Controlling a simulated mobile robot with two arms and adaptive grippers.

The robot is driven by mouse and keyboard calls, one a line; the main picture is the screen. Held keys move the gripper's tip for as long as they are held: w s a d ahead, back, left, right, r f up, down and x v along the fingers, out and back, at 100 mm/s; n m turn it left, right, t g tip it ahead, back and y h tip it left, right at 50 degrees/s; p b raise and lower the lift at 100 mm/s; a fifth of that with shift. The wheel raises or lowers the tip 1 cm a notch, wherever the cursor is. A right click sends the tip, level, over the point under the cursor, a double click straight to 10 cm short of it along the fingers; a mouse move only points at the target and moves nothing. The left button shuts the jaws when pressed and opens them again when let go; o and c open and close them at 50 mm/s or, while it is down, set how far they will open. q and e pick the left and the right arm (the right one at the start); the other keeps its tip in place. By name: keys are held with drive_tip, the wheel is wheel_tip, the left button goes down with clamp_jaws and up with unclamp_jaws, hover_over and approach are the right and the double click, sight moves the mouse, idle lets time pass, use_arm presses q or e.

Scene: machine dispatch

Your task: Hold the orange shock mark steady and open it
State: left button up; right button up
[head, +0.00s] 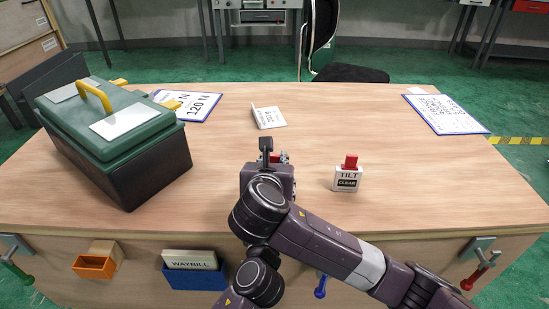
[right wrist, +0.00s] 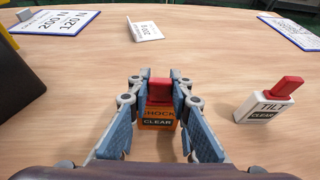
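The orange shock mark (right wrist: 158,120) stands upright on the table in the right wrist view, labelled SHOCK and CLEAR. A red piece (right wrist: 160,92) is on top of it. My right gripper (right wrist: 159,88) is open, with one finger on each side of the mark; I cannot tell whether the pads touch it. In the head view my right gripper (head: 268,160) points away over the middle of the table and hides nearly all of the mark; only a bit of red shows beside it. My left gripper is not in view.
A white tilt mark (head: 347,178) with a red top stands close to the right. A green toolbox (head: 125,140) stands at the left. A small white card (head: 268,117) and two blue-edged boards lie farther back. The wooden table (head: 420,200) is clear at the front right.

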sight(274, 155)
clamp_jaws()
drive_tip(key=shift+r, duration=0.15)
drive_tip(key=shift+r, duration=1)
drive_tip(key=shift+r, duration=2)
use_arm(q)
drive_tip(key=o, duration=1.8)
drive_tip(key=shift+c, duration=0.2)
